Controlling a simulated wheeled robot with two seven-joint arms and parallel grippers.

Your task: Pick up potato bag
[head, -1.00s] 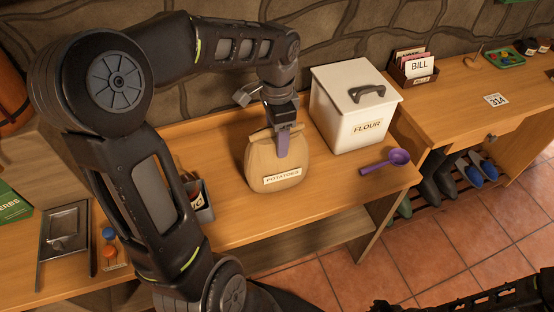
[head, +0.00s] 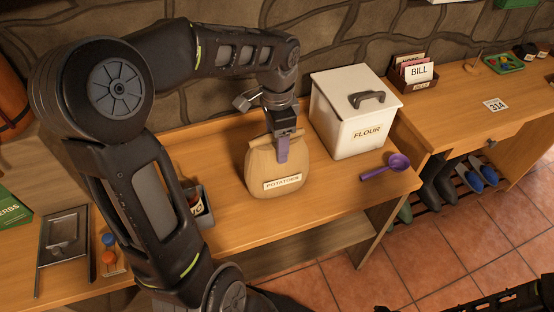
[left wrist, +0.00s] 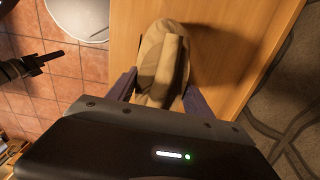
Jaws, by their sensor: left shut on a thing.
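The potato bag (head: 262,172) is a tan paper sack with a folded top and a POTATOES label. It stands upright on the wooden table, with no visible gap beneath it. My left gripper (head: 283,150) comes down from above and is shut on the bag's folded top, a purple finger lying against its front. In the left wrist view the bag (left wrist: 160,62) sits between the two fingers (left wrist: 160,95). A dark part that looks like my right gripper (left wrist: 42,62) shows at the left of that view; its jaws are unclear.
A white FLOUR bin (head: 335,115) stands right of the bag, with a purple scoop (head: 385,168) before it. A grey container (head: 203,208) is close on the left, partly behind my arm. A bill holder (head: 412,75) stands on the right-hand desk. The table front is bare.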

